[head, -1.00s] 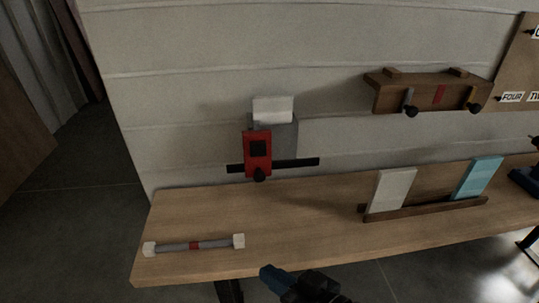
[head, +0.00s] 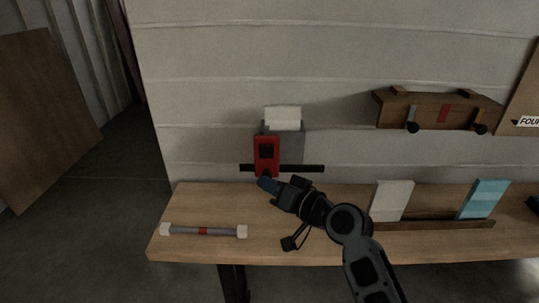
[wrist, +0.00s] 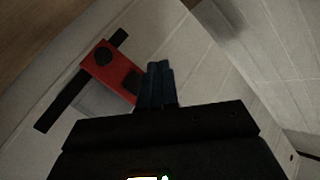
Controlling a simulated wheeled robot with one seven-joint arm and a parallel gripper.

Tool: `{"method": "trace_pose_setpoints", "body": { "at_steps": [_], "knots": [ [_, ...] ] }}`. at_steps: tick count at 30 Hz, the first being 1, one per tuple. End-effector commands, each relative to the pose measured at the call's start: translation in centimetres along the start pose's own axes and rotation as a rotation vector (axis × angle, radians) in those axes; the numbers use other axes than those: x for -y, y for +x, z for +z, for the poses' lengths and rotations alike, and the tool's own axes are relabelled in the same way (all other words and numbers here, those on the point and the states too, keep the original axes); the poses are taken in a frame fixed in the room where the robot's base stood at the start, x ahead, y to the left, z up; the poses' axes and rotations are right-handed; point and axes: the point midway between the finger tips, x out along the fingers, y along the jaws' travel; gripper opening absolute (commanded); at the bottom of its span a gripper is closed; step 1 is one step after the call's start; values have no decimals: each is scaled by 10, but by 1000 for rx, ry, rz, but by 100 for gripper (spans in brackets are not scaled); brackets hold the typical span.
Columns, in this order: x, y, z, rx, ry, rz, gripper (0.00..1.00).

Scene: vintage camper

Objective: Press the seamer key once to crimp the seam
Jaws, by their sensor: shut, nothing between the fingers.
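The seamer is a grey box (head: 292,146) on the wall with a red front plate (head: 261,155), and a white piece (head: 283,118) stands at its top. A dark square key (head: 266,151) sits on the red plate; in the wrist view it shows (wrist: 132,82) close to the fingertips. A black bar (head: 305,168) crosses below. My gripper (head: 265,183) is shut and empty, with blue fingers just in front of and below the red plate in the head view. In the wrist view the fingertips (wrist: 159,66) are beside the plate; I cannot tell whether they touch anything.
A wooden bench (head: 205,208) runs below. A grey rod with white ends and a red band (head: 203,231) lies at its left. White (head: 392,200) and blue (head: 484,198) panels stand in a rack at the right. A wooden shelf with knobs (head: 440,108) is on the wall.

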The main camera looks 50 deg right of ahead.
Motion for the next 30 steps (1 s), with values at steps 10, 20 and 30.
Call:
{"method": "trace_pose_setpoints", "body": {
  "at_steps": [10,20,30],
  "knots": [
    [-1,1,-1,-1,0,0,0],
    [-17,23,-18,-3,-2,0,0],
    [-38,52,-37,-1,-3,0,0]
  ]
}}
